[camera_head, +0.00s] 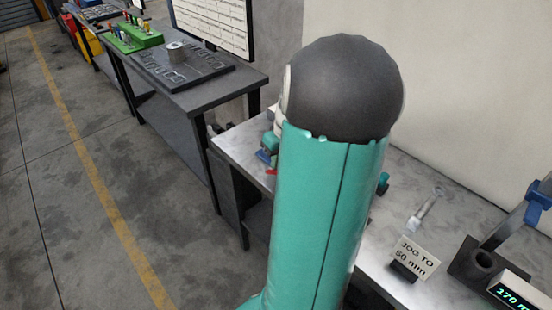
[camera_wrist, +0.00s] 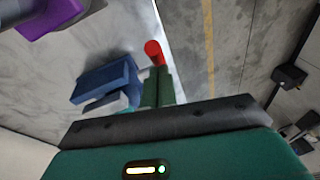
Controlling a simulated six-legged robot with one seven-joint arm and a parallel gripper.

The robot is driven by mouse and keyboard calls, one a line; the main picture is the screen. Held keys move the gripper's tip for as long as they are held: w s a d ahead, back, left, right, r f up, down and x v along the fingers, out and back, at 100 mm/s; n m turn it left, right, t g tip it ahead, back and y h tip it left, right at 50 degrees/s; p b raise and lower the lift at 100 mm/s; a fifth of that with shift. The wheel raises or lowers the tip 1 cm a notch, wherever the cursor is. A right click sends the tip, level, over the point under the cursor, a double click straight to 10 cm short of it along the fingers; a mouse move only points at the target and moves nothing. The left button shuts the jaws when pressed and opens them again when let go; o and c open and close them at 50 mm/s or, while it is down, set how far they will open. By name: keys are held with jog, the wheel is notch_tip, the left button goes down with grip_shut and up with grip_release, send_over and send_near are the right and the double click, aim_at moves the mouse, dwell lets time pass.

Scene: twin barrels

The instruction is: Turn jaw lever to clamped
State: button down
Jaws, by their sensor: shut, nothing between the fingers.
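In the wrist view a red cylindrical piece (camera_wrist: 153,50), which looks like the lever's end, stands near the table edge. Just past my gripper (camera_wrist: 159,70), its red end sits at the fingertips; I cannot tell whether they touch. The two dark green fingers are shut together with nothing between them. A blue block (camera_wrist: 105,78) with a light grey piece (camera_wrist: 102,105) lies left of the fingers. In the head view a small red part (camera_head: 270,171) and a blue part (camera_head: 263,156) show at the table edge. My arm hides the rest there, including most of my gripper.
A grey-topped workbench (camera_head: 395,190) runs behind my arm. It carries a "JOG TO 50 mm" sign (camera_head: 415,257) and a digital readout (camera_head: 513,297) on the right. A purple object (camera_wrist: 50,15) shows at the wrist view's upper left. Another bench (camera_head: 250,80) stands beyond. Floor at left is clear.

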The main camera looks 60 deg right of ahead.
jog(key=shift+s+a+f+t, duration=0.15)
jog(key=shift+s+f+t, duration=0.2)
jog(key=shift+s+t, duration=0.5)
jog(key=shift+s+a+f, duration=0.25)
jog(key=shift+s+f, duration=0.55)
jog(key=shift+f, duration=0.4)
